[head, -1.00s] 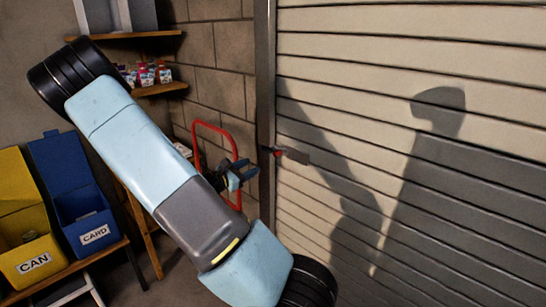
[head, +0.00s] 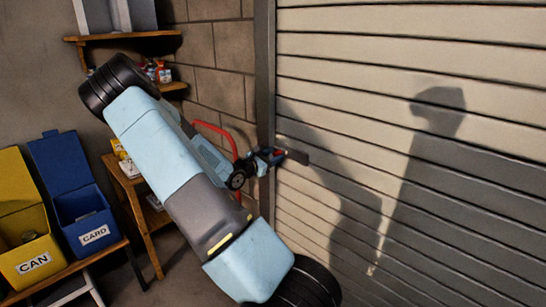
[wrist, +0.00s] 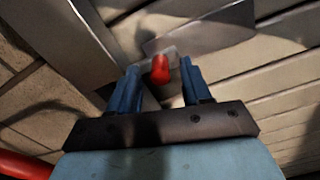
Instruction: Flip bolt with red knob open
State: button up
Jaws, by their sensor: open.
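The bolt's red knob (wrist: 160,69) sits between the two blue fingers of my open gripper (wrist: 161,88) in the wrist view, near the fingertips. I cannot tell whether either finger touches it. The bolt's metal plate (wrist: 205,38) shows just beyond the knob, on the shutter door. In the head view my gripper (head: 273,156) is at the door's left edge, over the knob's place, and mostly hides the knob. The bolt's grey plate (head: 297,157) sticks out to the right of the fingers.
The ribbed shutter door (head: 400,60) fills the right side, beside a grey metal post (head: 265,70). A red tubular frame (head: 215,128) stands behind my arm. Yellow (head: 30,250) and blue (head: 85,210) bins stand at the left.

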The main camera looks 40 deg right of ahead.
jog(key=shift+d, duration=0.4)
grip_shut()
dwell(0.5)
